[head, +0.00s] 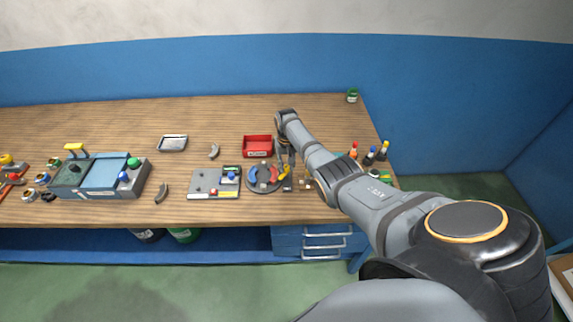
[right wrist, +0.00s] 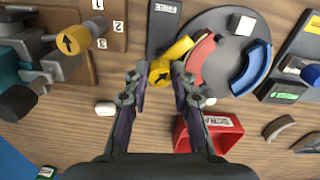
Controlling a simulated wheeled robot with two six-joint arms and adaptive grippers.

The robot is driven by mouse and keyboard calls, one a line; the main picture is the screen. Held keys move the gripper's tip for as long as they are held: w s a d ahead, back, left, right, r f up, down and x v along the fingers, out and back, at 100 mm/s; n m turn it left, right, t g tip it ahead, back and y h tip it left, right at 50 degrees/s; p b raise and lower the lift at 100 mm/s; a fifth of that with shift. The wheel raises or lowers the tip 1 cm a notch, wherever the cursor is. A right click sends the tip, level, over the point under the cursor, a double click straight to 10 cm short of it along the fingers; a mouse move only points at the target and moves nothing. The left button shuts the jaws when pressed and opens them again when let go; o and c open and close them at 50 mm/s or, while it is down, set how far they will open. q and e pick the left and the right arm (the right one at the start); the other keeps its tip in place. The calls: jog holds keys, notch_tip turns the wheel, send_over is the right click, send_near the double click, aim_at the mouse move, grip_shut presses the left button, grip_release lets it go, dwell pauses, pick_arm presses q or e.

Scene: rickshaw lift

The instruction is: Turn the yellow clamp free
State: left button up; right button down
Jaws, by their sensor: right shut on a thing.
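The yellow clamp (right wrist: 161,71), with a black arrow on its round end, sits at the edge of a grey round plate (right wrist: 218,15). It also shows in the head view (head: 284,172). My right gripper (right wrist: 160,78) is shut on the clamp's round end, one finger on each side. In the head view my right gripper (head: 287,159) comes down over the plate, and its fingertips are hard to make out. The plate also carries a red curved piece (right wrist: 200,58), a blue curved piece (right wrist: 251,67) and a white block (right wrist: 241,25). My left gripper is not in view.
A second yellow knob (right wrist: 74,41) with an arrow is on a wooden fixture numbered 1 to 3. A black "FREE" plate (right wrist: 163,22) stands beside the disc. A grey board (head: 206,183) lies left of it.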

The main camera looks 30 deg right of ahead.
aim_at(287, 167)
jog(key=n, duration=0.3)
jog(key=shift+n, duration=0.3)
jog(key=shift+d+n, duration=0.1)
jog(key=shift+n, duration=1.8)
jog(key=c, duration=1.1)
grip_release()
notch_tip(287, 167, up, 12)
